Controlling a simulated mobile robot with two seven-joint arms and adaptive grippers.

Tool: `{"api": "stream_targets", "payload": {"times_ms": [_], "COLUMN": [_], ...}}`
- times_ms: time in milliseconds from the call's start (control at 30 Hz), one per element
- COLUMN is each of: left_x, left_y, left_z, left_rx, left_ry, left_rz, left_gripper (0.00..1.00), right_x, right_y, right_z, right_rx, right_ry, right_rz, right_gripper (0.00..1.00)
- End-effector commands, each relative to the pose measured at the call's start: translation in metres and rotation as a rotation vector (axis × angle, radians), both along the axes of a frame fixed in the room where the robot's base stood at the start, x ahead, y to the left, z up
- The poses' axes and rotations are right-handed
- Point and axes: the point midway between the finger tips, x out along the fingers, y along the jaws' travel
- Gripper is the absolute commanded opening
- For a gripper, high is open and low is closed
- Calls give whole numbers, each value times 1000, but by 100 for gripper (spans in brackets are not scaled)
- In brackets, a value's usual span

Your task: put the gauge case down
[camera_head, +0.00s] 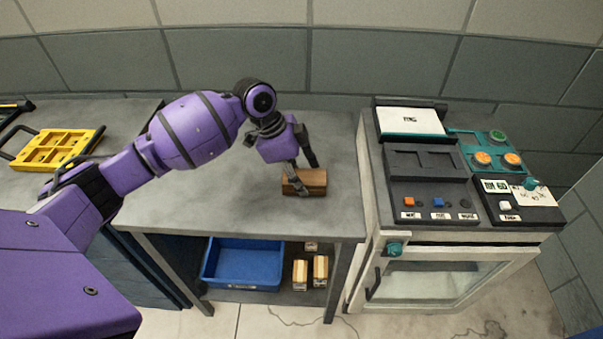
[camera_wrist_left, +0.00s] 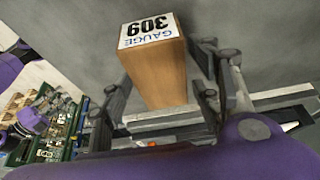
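The gauge case (camera_head: 317,182) is a brown wooden block. In the left wrist view it (camera_wrist_left: 158,75) carries a white end label reading "GAUGE 309". My left gripper (camera_head: 304,177) points down at it, with one finger on the near side and one on the far side. My right gripper is not in view.
A yellow tray (camera_head: 47,158) lies at the bench's left. A white machine (camera_head: 445,240) with buttons stands just right of the bench. A blue bin (camera_head: 243,262) and small wooden blocks (camera_head: 320,270) sit on the shelf below. The bench top around the case is clear.

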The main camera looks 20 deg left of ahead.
Motion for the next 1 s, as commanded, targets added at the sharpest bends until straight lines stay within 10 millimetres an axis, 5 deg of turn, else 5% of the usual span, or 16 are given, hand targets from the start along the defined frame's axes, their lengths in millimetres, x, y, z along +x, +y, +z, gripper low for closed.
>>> {"api": "stream_targets", "payload": {"times_ms": [433,1000], "left_x": [0,-11], "left_y": [2,41], "left_z": [10,106], "left_rx": [1,1], "left_ry": [-2,-1], "left_rz": [1,0], "left_gripper": [64,64], "right_x": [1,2], "right_y": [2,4], "right_z": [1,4], "right_rx": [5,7], "right_ry": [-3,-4], "right_rz": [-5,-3], "right_gripper": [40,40]}}
